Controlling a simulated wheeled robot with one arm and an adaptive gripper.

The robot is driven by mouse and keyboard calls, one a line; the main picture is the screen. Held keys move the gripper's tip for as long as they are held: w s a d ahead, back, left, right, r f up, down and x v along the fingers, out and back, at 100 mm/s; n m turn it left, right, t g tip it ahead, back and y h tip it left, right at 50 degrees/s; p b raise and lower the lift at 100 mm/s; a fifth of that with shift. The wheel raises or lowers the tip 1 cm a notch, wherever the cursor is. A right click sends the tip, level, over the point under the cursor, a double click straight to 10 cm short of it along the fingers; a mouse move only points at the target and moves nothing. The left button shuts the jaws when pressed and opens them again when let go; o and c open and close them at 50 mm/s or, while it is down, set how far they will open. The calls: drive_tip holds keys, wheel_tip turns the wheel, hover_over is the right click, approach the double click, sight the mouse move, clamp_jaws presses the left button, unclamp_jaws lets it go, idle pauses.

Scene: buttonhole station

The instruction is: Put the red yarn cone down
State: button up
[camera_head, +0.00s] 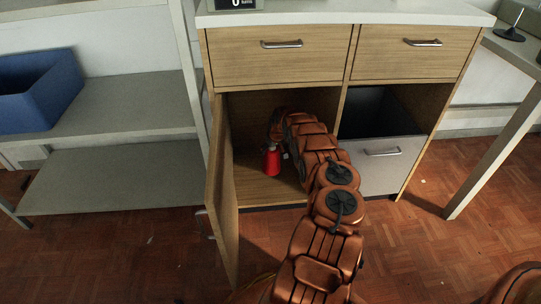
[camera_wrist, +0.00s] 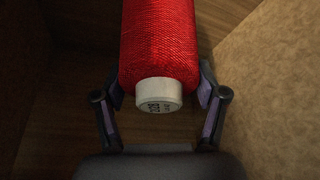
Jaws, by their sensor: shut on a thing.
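The red yarn cone (camera_head: 271,161) is inside the open left compartment of the wooden cabinet in the head view, low over or on its floor; I cannot tell if it touches. In the wrist view the red yarn cone (camera_wrist: 160,45) runs up out of the picture, with its pale core end and printed marking facing me. My gripper (camera_wrist: 160,92) has a finger on each side of the cone and is shut on it. In the head view the gripper is mostly hidden by my arm, which reaches into the compartment.
The cabinet door (camera_head: 222,195) stands open on the left of the compartment. Two closed drawers (camera_head: 275,62) are above, and a grey-fronted drawer (camera_head: 385,168) stands open to the right. A shelf unit (camera_head: 120,108) with a blue bin (camera_head: 38,95) is at left. A table leg (camera_head: 490,155) is at right.

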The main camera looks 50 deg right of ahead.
sight(274, 148)
drive_tip(key=shift+w, duration=0.15)
drive_tip(key=shift+f+b, duration=0.9)
drive_tip(key=shift+f, duration=0.95)
drive_tip(key=o, duration=1.7)
drive_tip(key=shift+o, duration=0.2)
drive_tip(key=p+v, duration=0.2)
drive_tip(key=v, duration=0.4)
drive_tip(key=shift+d+p, duration=0.1)
drive_tip(key=shift+p, duration=0.2)
drive_tip(key=shift+v, duration=0.85)
